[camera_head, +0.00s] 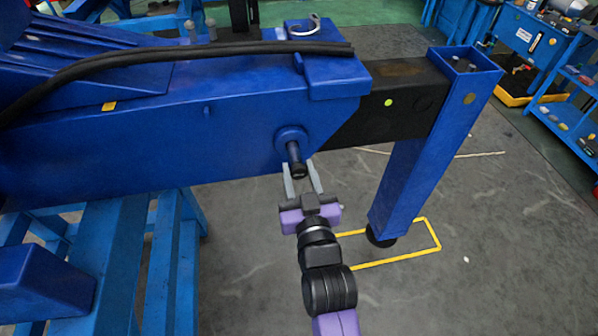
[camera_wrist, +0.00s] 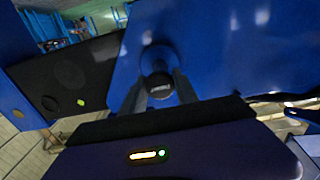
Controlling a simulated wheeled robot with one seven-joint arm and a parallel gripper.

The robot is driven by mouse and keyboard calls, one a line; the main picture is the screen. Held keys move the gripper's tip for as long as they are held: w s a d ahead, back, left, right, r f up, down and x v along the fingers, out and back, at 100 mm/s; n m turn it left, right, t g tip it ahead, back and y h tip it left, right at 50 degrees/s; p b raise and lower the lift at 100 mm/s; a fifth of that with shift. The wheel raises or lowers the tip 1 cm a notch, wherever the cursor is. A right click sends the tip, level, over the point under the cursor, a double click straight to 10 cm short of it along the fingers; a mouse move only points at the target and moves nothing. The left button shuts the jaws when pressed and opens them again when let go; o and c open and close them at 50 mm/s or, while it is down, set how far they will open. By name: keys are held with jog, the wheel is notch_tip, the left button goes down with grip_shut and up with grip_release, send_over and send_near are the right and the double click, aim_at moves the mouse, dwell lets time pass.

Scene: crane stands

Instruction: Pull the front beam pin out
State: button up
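The front beam pin (camera_head: 297,161) is a short black pin with a round end. It sticks out of a round blue boss (camera_head: 290,138) on the side of the blue beam housing (camera_head: 230,130). In the wrist view the pin's end (camera_wrist: 158,86) faces me. My gripper (camera_head: 303,182) is open in front of the pin, its two grey fingers apart. In the wrist view the fingers (camera_wrist: 158,92) stand left and right of the pin's end. I cannot tell whether either finger touches it.
A black inner beam (camera_head: 400,100) runs from the housing to a blue upright leg (camera_head: 425,155). A yellow floor outline (camera_head: 400,258) surrounds the leg's foot. A blue trestle (camera_head: 110,245) stands below the housing at left. The floor (camera_head: 490,230) at right is mostly clear.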

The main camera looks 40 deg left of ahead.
jog(key=o, duration=0.4)
jog(key=shift+s+d+f+b, duration=0.2)
jog(key=shift+s+d+b, duration=0.15)
jog(key=shift+d, duration=0.2)
jog(key=b+v, duration=0.1)
jog(key=v, duration=0.2)
jog(key=b+v, duration=0.1)
jog(key=v, duration=0.2)
jog(key=shift+s+d+r, duration=0.2)
jog(key=shift+s, duration=0.1)
